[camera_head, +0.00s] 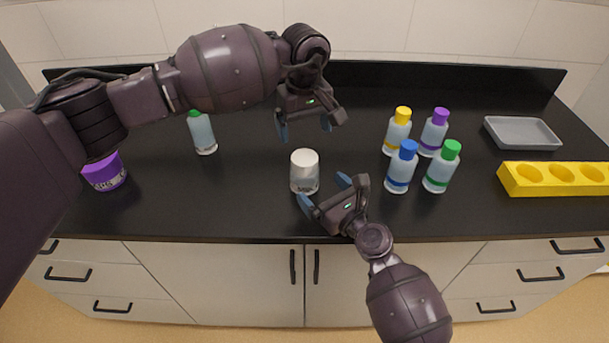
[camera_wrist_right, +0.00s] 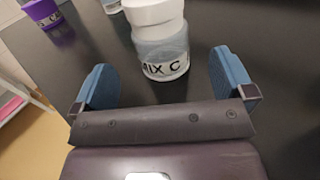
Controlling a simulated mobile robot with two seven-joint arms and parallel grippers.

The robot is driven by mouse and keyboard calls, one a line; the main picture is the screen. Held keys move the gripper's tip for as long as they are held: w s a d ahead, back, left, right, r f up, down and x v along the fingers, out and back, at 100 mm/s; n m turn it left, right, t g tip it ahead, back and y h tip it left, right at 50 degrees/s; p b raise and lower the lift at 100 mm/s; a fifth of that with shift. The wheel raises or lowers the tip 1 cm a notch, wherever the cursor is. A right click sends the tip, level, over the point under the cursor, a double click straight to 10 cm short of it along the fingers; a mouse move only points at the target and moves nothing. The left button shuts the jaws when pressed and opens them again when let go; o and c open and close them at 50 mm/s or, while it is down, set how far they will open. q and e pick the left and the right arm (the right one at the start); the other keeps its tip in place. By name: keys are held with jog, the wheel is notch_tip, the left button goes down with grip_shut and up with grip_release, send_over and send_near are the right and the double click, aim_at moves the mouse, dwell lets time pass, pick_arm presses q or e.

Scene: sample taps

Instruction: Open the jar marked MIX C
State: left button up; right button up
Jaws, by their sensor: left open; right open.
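The jar marked MIX C (camera_head: 304,176) stands upright on the black counter near its middle, with its white lid on. In the right wrist view the jar (camera_wrist_right: 163,52) shows its label, ahead of and between my open fingers. My right gripper (camera_head: 325,193) is open and empty, low beside the jar at its front right. It also shows in the right wrist view (camera_wrist_right: 170,85). My left gripper (camera_head: 305,130) is open and empty above and behind the jar, fingers pointing down, apart from the lid.
A purple jar (camera_head: 104,172) and a green-capped bottle (camera_head: 203,134) stand to the left. Several bottles with yellow, purple, blue (camera_head: 402,168) and green caps stand to the right. A grey tray (camera_head: 489,128) and a yellow rack (camera_head: 515,184) lie farther right. The counter's front edge is close.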

aim_at(305, 157)
jog(key=x, duration=0.7)
jog(key=shift+w+a, duration=0.15)
jog(key=shift+w, duration=0.1)
jog(key=c, duration=1.4)
pick_arm(q)
jog(key=shift+m, duration=0.3)
pick_arm(e)
jog(key=c, duration=0.4)
pick_arm(q)
jog(key=m, duration=0.8)
jog(key=shift+m, duration=0.3)
jog(key=shift+f, duration=4.05)
